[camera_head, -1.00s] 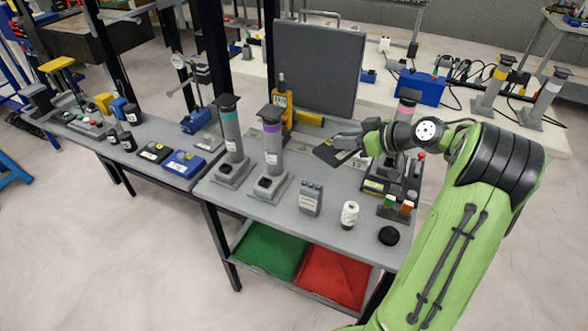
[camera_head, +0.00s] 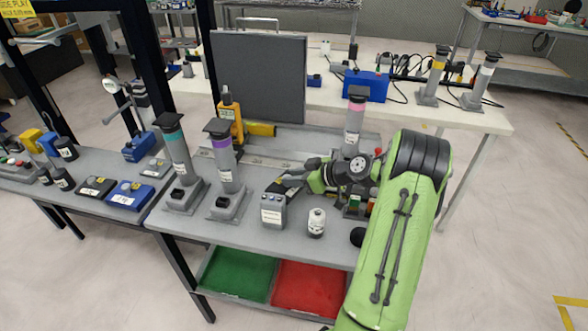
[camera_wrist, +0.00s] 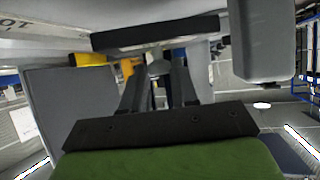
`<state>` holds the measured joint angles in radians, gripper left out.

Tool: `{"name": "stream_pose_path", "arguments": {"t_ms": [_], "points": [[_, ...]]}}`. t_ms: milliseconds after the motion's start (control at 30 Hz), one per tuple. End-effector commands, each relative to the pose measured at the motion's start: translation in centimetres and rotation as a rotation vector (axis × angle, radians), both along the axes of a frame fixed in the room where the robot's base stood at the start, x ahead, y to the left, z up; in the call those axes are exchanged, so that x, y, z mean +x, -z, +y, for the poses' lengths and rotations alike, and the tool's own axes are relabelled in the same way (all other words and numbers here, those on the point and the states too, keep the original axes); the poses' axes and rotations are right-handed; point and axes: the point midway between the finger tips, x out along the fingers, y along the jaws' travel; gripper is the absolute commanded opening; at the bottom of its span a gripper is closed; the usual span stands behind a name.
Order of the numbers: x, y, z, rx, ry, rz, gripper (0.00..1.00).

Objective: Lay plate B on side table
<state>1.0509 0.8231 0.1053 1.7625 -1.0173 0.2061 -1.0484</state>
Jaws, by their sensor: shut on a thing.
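My gripper (camera_head: 283,184) is above the middle workbench, behind a grey labelled box. In the wrist view, its two fingers (camera_wrist: 158,72) are shut on the small grey knob of a dark plate (camera_wrist: 155,35), seen nearly edge-on. In the head view this plate (camera_head: 273,188) is small and partly hidden by my gripper. Its letter is not readable here. A grey table (camera_head: 112,163) stands at the left. It carries a black plate (camera_head: 95,187) and a blue plate (camera_head: 130,195), each with a yellow-marked label. No table here is labelled as the side table.
Two tall grey posts with teal (camera_head: 175,145) and purple (camera_head: 222,143) bands stand on the workbench, left of my gripper. A dark upright panel (camera_head: 258,80) is behind.

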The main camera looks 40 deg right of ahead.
Motion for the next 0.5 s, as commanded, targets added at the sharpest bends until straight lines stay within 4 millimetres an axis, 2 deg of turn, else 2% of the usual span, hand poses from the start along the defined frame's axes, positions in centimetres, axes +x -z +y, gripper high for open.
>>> {"name": "stream_pose_path", "arguments": {"t_ms": [233,500], "points": [[0.1,3.8,0.1,0.004,-0.002,-0.005,0.0],[0.1,3.9,0.1,0.0,-0.001,-0.006,0.0]]}}
